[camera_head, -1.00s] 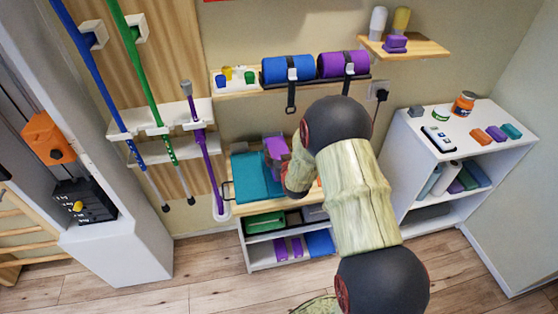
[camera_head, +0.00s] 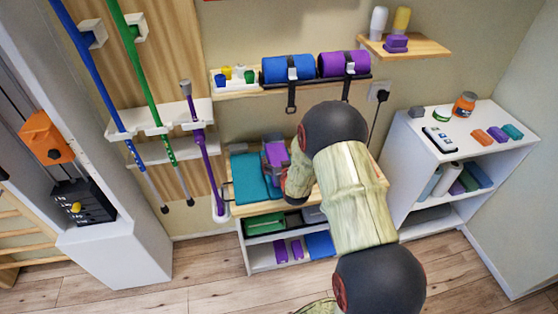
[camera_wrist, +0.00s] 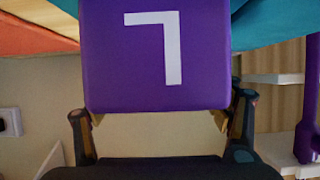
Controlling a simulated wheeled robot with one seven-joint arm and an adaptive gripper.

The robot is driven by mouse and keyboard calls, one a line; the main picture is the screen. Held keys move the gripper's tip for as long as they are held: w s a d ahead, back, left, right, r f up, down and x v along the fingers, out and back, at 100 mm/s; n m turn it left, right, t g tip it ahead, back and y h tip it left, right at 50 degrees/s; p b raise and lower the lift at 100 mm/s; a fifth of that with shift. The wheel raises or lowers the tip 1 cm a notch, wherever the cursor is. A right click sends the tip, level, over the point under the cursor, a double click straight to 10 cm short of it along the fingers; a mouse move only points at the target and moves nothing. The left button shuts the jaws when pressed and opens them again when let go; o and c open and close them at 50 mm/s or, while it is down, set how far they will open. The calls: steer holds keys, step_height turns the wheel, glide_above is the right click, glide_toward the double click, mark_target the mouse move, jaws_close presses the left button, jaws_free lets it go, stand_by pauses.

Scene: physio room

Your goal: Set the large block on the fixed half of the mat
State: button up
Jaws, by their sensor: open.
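The large block (camera_wrist: 158,60) is purple with a white L-shaped mark and fills the upper middle of the wrist view. In the head view the block (camera_head: 274,153) is at the right side of the teal mat (camera_head: 247,180) on the low bench. My gripper (camera_wrist: 162,125) is open, with one finger on each side of the block's near end. I cannot tell whether the fingers touch it. The block's underside and the mat's halves are not clearly visible.
My arm hides much of the bench (camera_head: 290,205). A shelf with a blue roll (camera_head: 288,68) and a purple roll (camera_head: 335,64) is above it. A white cabinet (camera_head: 462,155) stands to the right.

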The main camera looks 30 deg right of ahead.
steer(key=shift+r, duration=0.15)
steer(key=shift+s+r, duration=0.15)
steer(key=shift+s, duration=0.1)
steer(key=p+v, duration=0.3)
steer(key=v, duration=0.8)
steer(key=s+a+r+n+g+y, duration=0.1)
steer(key=s+a+r+g, duration=0.15)
steer(key=a+r, duration=0.45)
steer(key=s+a+r+n+g+y, duration=0.1)
steer(key=s+a+r, duration=0.2)
steer(key=r, duration=0.8)
steer(key=s+a+r+g+y, duration=0.1)
steer(key=s+a+r+g, duration=0.1)
steer(key=s, duration=1)
steer(key=s+a+r+n+g, duration=0.1)
steer(key=s+a+r, duration=0.4)
steer(key=s, duration=0.6)
steer(key=shift+s+r+g+y, duration=0.35)
steer(key=shift+r+g+y, duration=0.1)
steer(key=shift+r, duration=0.1)
